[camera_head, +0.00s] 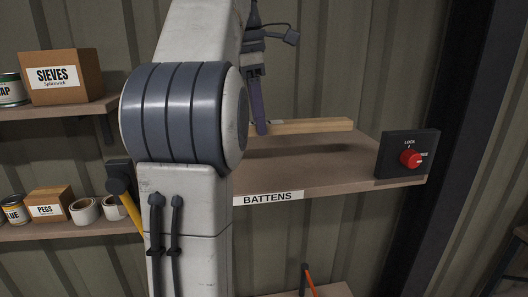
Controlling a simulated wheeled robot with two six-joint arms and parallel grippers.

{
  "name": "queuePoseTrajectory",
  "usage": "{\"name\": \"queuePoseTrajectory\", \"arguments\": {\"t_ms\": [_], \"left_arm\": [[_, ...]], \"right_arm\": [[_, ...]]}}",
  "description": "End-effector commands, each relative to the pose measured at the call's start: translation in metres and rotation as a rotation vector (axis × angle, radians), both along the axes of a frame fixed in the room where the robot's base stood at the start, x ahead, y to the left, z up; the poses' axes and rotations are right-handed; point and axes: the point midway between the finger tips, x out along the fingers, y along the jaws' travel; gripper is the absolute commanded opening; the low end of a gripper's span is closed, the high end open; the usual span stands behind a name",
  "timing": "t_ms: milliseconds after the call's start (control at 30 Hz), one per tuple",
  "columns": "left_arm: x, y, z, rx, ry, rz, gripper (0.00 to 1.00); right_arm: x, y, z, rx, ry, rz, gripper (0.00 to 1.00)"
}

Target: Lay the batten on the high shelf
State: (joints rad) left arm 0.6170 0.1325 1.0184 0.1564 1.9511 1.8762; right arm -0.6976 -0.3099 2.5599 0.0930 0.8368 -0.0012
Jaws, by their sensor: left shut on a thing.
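The batten (315,126) is a pale wooden bar at the shelf (330,167) labelled BATTENS. It lies roughly level, with its right end in plain view and its left part hidden behind my arm. A dark shadow shows on the shelf beneath and in front of it; I cannot tell whether it touches the board. My left gripper (259,129) points down and is shut on the batten near the visible part's left end. My large grey and white arm links cover the left part of this shelf. My right gripper is not in view.
A black box with a red knob (410,158) stands at the shelf's right front corner. To the left, shelves hold a SIEVES box (62,77), a PEGS box (50,202), cans and rolls. A yellow-handled tool (124,194) hangs beside my arm. The shelf front is clear.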

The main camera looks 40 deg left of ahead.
Motion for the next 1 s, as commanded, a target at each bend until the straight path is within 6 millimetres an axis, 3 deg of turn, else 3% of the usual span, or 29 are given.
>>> {"name": "queuePoseTrajectory", "arguments": {"t_ms": [200,700,1000], "left_arm": [[-0.001,-0.001,-0.035,-0.002,0.001,0.000,0.00],[-0.001,0.001,-0.082,0.000,0.000,0.003,0.00],[-0.001,0.002,-0.086,0.001,-0.001,0.002,0.00]], "right_arm": [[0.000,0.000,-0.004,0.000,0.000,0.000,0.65],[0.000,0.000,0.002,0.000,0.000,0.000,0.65],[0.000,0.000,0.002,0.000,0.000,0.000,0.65]]}}
